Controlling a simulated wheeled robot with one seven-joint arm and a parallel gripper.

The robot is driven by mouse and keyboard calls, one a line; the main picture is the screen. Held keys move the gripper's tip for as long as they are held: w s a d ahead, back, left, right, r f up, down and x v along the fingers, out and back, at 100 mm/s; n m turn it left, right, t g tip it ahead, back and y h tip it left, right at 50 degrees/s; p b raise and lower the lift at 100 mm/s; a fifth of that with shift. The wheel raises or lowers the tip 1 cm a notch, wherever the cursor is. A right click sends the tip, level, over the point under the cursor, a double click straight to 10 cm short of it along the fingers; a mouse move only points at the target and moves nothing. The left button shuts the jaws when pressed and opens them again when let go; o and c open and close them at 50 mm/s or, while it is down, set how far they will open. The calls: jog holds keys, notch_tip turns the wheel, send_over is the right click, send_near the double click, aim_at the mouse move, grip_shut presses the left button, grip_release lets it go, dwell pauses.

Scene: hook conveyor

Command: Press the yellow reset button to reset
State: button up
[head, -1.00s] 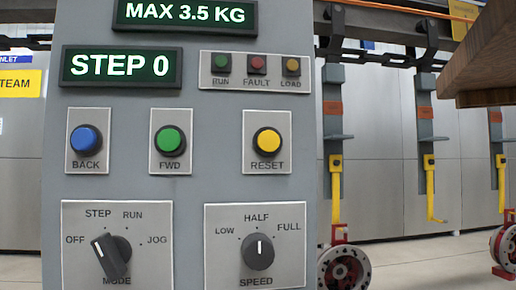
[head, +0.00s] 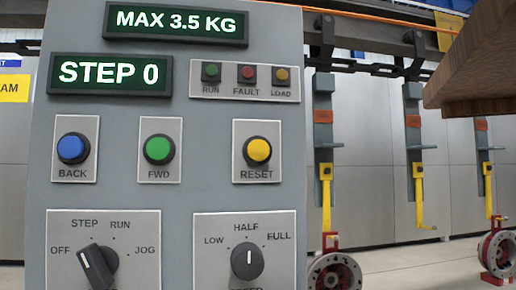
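The yellow RESET button (head: 258,150) sits on a pale plate at the right of the grey control panel (head: 210,195) in the head view. It stands out from its plate and nothing covers it. The green FWD button (head: 159,149) and the blue BACK button (head: 73,148) are in the same row to its left. The upper display (head: 176,22) reads MAX 3.5 KG and the lower display (head: 110,73) reads STEP 0. My gripper is not in view.
The mode knob (head: 97,267) and speed knob (head: 247,261) are below the buttons. RUN, FAULT and LOAD lamps (head: 245,72) are above RESET. To the right, yellow hooks (head: 418,195) hang from an overhead rail, some carrying round red-and-grey parts (head: 335,272). A brown wooden object (head: 480,65) fills the upper right.

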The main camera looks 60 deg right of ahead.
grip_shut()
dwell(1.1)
